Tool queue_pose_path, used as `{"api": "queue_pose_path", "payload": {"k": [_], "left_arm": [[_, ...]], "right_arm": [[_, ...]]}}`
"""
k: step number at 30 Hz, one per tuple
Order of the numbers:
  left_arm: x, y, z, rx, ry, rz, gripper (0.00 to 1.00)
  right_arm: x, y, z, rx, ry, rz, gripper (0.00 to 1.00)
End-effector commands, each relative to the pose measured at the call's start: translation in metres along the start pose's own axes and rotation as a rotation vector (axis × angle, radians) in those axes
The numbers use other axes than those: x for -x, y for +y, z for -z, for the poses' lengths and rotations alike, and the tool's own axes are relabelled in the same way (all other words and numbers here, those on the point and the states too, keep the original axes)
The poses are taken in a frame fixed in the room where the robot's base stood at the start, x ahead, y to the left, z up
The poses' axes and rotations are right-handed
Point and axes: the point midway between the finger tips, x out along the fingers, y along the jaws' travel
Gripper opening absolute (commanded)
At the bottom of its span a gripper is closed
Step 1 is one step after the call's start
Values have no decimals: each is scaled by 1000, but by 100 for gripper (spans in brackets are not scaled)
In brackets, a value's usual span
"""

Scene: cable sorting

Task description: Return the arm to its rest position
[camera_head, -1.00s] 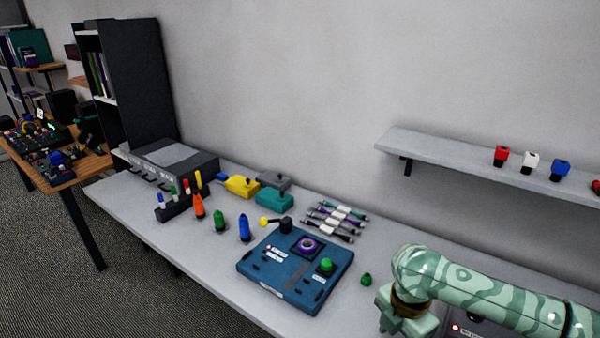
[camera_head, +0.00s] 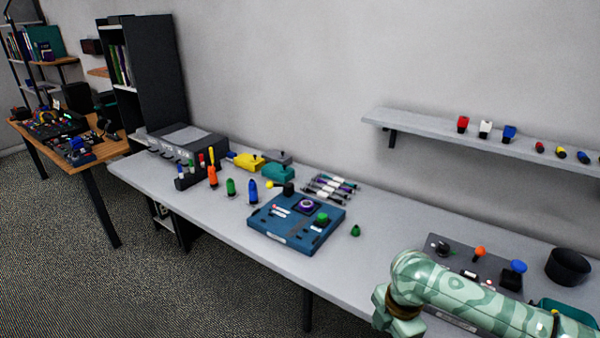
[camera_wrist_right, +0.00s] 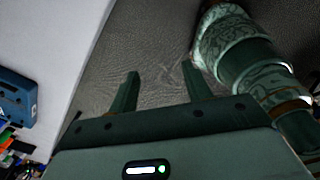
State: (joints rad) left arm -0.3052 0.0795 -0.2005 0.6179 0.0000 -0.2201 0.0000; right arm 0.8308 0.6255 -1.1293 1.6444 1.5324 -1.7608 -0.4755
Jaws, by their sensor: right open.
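My right arm (camera_head: 470,298) comes in from the lower right of the head view, in front of the table's edge, in pale green with darker swirls. Its gripper is not visible in the head view. In the right wrist view my right gripper (camera_wrist_right: 160,82) shows two dark green fingers spread apart. Nothing is between them, and they are over the grey floor (camera_wrist_right: 150,35), beside the table edge. My left gripper does not show in either view.
The grey table (camera_head: 385,228) holds a blue panel (camera_head: 297,238) with a green knob, bundled cables (camera_head: 331,187) and a dark control box (camera_head: 470,262). A black cup (camera_head: 567,267) stands at the right. A shelf (camera_head: 440,125) hangs above. Carpet in front is clear.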

Motion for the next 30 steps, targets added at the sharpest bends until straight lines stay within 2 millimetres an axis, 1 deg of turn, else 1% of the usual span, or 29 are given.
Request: {"api": "queue_pose_path", "payload": {"k": [1,5,8,10,11,14,15,16,17,18,20,21,23,24,26,27,29,30], "left_arm": [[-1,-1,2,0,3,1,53],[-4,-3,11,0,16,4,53],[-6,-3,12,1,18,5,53],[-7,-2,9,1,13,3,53],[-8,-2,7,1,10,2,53],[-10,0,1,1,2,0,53],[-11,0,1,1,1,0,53],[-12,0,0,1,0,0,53],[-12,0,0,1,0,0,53],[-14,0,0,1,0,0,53],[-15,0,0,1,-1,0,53],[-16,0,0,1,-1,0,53],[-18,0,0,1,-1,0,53],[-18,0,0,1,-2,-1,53],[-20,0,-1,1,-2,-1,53],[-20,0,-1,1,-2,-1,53],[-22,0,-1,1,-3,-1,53],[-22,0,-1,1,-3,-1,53]], "right_arm": [[-11,2,1,-46,14,-10,49],[-40,8,1,-198,51,-54,49],[-71,11,-2,-347,81,-92,49],[-96,9,-6,-461,98,-118,49],[-108,7,-8,-514,105,-129,49],[-152,-7,-16,-691,120,-159,49],[-172,-18,-20,-768,122,-169,49],[-188,-28,-23,-826,119,-176,49],[-204,-39,-26,-887,119,-183,49],[-228,-59,-29,-966,111,-189,49],[-260,-91,-33,-1074,97,-197,49],[-279,-115,-33,-1137,85,-198,49],[-305,-154,-33,-1221,65,-197,49],[-320,-180,-30,-1270,51,-193,49],[-340,-221,-25,-1335,30,-184,49],[-352,-249,-19,-1374,16,-176,49],[-365,-291,-10,-1424,-4,-161,49],[-372,-317,-3,-1454,-15,-150,49]]}}
